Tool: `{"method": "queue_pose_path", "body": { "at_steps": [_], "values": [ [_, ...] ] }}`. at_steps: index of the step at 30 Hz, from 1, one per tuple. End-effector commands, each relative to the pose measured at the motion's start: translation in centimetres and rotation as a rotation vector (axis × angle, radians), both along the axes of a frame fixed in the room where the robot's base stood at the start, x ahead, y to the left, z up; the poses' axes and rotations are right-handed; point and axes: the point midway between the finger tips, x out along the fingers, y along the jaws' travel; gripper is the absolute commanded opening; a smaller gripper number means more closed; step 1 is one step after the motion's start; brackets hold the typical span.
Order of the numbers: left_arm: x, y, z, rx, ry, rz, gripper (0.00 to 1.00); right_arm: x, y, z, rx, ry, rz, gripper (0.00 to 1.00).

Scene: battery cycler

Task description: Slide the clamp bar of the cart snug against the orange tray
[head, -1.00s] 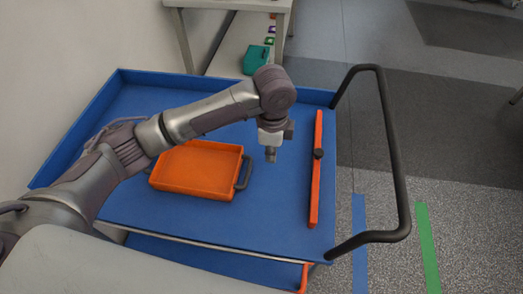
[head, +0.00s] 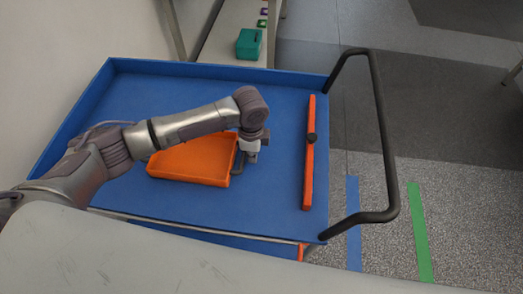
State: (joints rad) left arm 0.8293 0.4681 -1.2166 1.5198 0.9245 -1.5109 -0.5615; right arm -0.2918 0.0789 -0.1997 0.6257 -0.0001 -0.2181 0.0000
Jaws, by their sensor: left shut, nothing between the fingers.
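The orange clamp bar (head: 308,165) lies near the right side of the blue cart top (head: 275,195), with a dark knob (head: 311,138) at its middle. The orange tray (head: 188,168) sits on the cart to the left, and a wide gap of bare blue surface separates it from the bar. My left gripper (head: 251,159) is shut and empty, pointing down beside the tray's right-hand dark handle (head: 238,166), between tray and bar. Whether it touches the handle or the cart surface I cannot tell. My arm hides part of the tray's back edge. My right gripper is not in view.
A black push handle (head: 386,150) stands at the cart's right end. A raised blue rim (head: 215,71) runs along the back. A teal box (head: 249,43) is on a shelf behind. The cart surface between gripper and bar is clear.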

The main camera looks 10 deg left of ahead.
Motion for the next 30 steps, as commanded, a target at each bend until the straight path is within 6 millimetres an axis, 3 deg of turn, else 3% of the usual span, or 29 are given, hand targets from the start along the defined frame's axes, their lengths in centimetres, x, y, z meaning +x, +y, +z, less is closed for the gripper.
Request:
{"method": "queue_pose_path", "body": {
  "at_steps": [13, 16, 24, 30],
  "values": [
    [-0.1, 0.6, 0.0, 0.0, 0.0, -0.001, 0.0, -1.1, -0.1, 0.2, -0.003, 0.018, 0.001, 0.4],
    [-0.1, 1.7, 0.3, 0.001, 0.002, 0.003, 0.0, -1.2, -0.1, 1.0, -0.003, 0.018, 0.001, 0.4],
    [-0.7, 9.3, 0.5, 0.005, 0.004, 0.007, 0.0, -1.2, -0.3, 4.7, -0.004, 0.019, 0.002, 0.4],
    [-1.0, 15.3, 0.3, 0.004, 0.005, 0.006, 0.0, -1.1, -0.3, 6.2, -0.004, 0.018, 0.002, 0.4]
  ]
}}
